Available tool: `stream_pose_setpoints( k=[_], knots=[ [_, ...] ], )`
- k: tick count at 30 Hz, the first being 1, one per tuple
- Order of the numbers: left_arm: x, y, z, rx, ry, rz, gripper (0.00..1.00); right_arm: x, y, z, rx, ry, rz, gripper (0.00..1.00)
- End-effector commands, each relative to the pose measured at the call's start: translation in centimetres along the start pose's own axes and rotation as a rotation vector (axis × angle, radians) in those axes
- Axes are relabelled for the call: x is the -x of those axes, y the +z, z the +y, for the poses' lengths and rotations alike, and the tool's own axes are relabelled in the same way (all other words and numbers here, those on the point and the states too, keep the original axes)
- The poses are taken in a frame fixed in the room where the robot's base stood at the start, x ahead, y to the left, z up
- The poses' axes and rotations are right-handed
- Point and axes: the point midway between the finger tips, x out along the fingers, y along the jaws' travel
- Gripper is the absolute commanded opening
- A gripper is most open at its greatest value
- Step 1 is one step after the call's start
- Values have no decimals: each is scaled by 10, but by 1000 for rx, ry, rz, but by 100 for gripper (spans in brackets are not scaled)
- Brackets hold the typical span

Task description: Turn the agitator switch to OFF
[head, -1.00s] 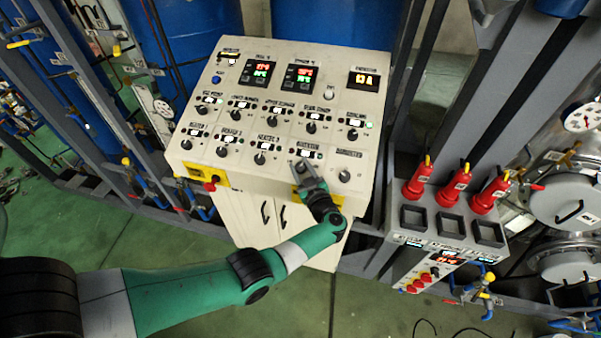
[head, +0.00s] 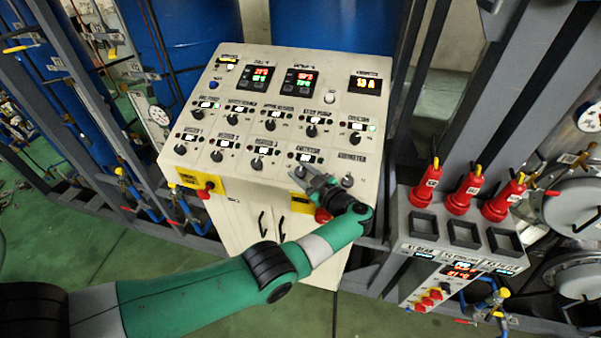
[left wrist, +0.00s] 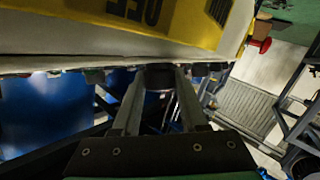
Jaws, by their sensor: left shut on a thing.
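The sloped beige control panel (head: 225,130) fills the middle of the head view. The agitator switch is in its bottom row, under the label (head: 308,147) right of the three heater knobs; my gripper mostly hides it. My left gripper (head: 306,175) reaches in from the lower right and is shut at this switch. In the left wrist view my fingers (left wrist: 166,76) close around a small dark knob (left wrist: 158,73) at the panel face. I cannot tell which way the switch points. My right gripper is in neither view.
Another bare knob (head: 347,180) sits just right of my fingertips. A yellow plate with a red button (head: 204,190) is on the panel's lower left. Green floor lies open in front.

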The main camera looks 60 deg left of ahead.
Motion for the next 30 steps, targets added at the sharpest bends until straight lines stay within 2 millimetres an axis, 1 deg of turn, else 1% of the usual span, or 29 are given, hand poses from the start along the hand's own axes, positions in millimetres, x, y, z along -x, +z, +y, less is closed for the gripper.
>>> stream_pose_setpoints(
  k=[1,2,3,6,14,17,20,23,27,30],
  knots=[
    [0,1,0,-1,0,-3,0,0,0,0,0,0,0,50],
    [0,1,0,-1,0,-3,48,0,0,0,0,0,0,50],
    [0,1,0,-1,1,-2,55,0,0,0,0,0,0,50],
    [0,1,0,-1,1,-2,73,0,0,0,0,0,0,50],
    [0,0,0,0,1,-1,73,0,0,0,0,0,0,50],
    [5,1,0,0,2,-1,73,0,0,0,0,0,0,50],
    [20,1,1,-1,4,-2,73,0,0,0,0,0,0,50],
    [42,2,1,0,6,-3,73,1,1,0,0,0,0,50],
    [76,2,0,1,5,-3,73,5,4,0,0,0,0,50],
    [96,3,0,0,4,-2,73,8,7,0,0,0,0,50]
  ],
)
